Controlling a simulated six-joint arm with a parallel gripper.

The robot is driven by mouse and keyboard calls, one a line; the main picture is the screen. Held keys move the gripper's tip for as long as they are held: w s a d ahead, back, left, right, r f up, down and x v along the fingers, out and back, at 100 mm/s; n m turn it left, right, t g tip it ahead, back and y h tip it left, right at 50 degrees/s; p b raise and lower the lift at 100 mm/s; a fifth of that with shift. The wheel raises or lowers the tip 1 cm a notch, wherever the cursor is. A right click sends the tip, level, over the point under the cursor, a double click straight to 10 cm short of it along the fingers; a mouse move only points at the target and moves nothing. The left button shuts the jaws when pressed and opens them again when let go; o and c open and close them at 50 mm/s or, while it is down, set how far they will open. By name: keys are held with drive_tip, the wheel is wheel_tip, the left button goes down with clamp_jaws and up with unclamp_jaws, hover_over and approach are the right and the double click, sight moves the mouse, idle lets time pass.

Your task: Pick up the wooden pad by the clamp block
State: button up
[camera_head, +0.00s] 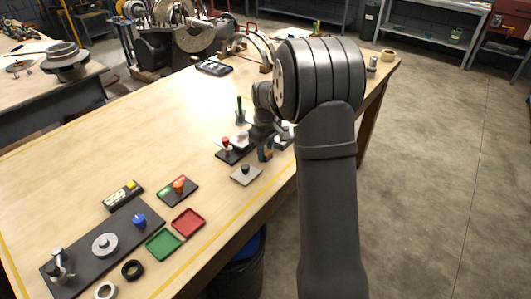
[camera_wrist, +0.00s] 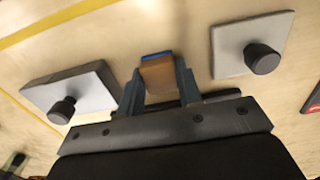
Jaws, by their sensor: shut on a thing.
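The wooden pad (camera_wrist: 159,76) shows in the wrist view as a brown block with a blue far edge. My gripper (camera_wrist: 158,84) is shut on it, one finger on each side. Whether the pad touches the table or hangs just above it I cannot tell. A thick grey block (camera_wrist: 75,85) with a black knob is left of the pad; a thin grey plate (camera_wrist: 232,53) with a black knob is right of it. Which one is the clamp block is not clear. In the head view my gripper (camera_head: 264,150) is low over the table near its right edge, partly hidden by my arm.
A dark block with a red knob (camera_head: 230,152) and a green peg (camera_head: 240,110) stand left of my gripper. Green (camera_head: 163,244) and red (camera_head: 188,222) trays and a dark fixture board (camera_head: 80,262) are nearer the front. The table's middle left is clear.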

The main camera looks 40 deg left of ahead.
sight(269, 152)
drive_tip(key=shift+r, duration=0.55)
drive_tip(key=r, duration=0.2)
drive_tip(key=d+r, duration=0.1)
drive_tip(key=shift+w+r, duration=0.2)
drive_tip(key=shift+r, duration=0.2)
drive_tip(key=w+d+r, duration=0.3)
drive_tip(key=d+r, duration=0.3)
drive_tip(key=d, duration=0.4)
drive_tip(key=shift+d, duration=0.1)
